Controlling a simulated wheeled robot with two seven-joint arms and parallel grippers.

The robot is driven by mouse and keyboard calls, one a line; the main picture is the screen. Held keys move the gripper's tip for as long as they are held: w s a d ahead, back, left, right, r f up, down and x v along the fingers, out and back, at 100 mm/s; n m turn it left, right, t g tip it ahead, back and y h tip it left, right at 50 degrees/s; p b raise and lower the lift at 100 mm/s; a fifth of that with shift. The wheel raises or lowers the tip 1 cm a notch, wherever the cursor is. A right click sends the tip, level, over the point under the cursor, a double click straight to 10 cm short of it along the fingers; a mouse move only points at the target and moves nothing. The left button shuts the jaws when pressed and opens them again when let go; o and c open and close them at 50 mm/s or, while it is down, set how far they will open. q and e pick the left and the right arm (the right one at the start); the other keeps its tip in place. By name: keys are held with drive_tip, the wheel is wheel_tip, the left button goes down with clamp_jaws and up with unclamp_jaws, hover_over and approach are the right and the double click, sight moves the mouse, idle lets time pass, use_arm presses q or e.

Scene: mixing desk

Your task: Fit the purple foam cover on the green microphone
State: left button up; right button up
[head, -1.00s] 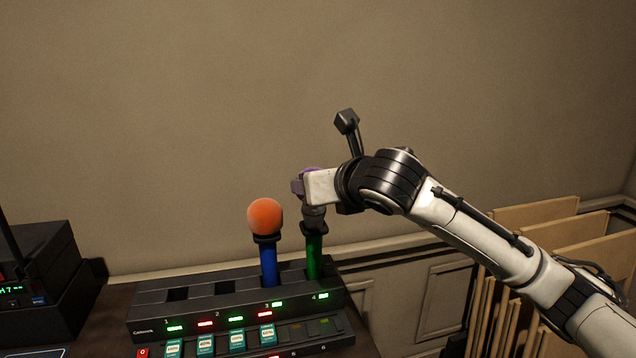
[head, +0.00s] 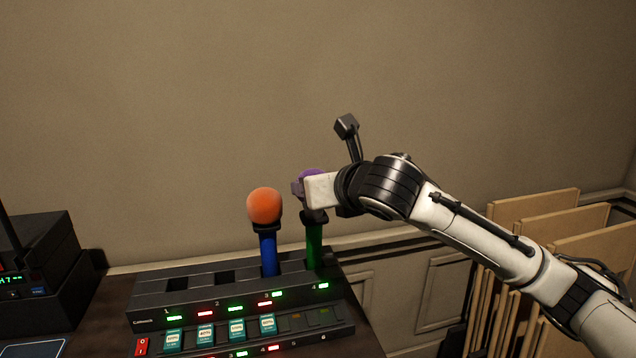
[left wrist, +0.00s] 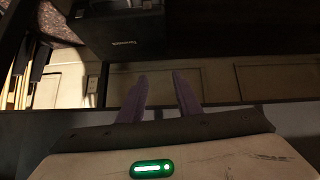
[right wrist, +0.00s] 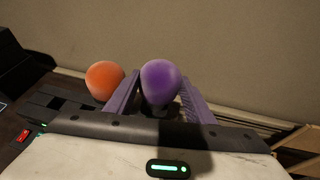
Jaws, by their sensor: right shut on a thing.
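The purple foam cover (head: 312,175) is between the fingers of my right gripper (head: 298,187), which is shut on it. It also shows as a rounded purple ball in the right wrist view (right wrist: 160,80). The green microphone (head: 314,247) stands upright in the rightmost slot of the rack, directly below the cover. Its dark collar shows just under the gripper; its head is hidden by the cover and gripper, so how far the cover sits on it cannot be told. My left gripper (left wrist: 160,76) is open and empty, away from the microphones.
A blue microphone (head: 268,252) with an orange foam cover (head: 265,205) stands close left of the green one. The black rack (head: 200,290) has lit indicators and empty slots. A dark device (head: 45,265) is at left; wooden panels (head: 530,215) lean at right.

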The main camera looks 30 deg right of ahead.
drive_tip(key=shift+f+b, duration=0.4)
drive_tip(key=shift+f, duration=0.85)
drive_tip(key=o, duration=1.5)
drive_tip(key=shift+s+r, duration=0.1)
drive_tip(key=shift+s+r+p, duration=0.15)
drive_tip(key=shift+s+p, duration=0.05)
drive_tip(key=shift+p, duration=0.15)
drive_tip(key=shift+p+v, duration=2.05)
drive_tip(key=shift+v, duration=1.1)
drive_tip(key=shift+s, duration=0.1)
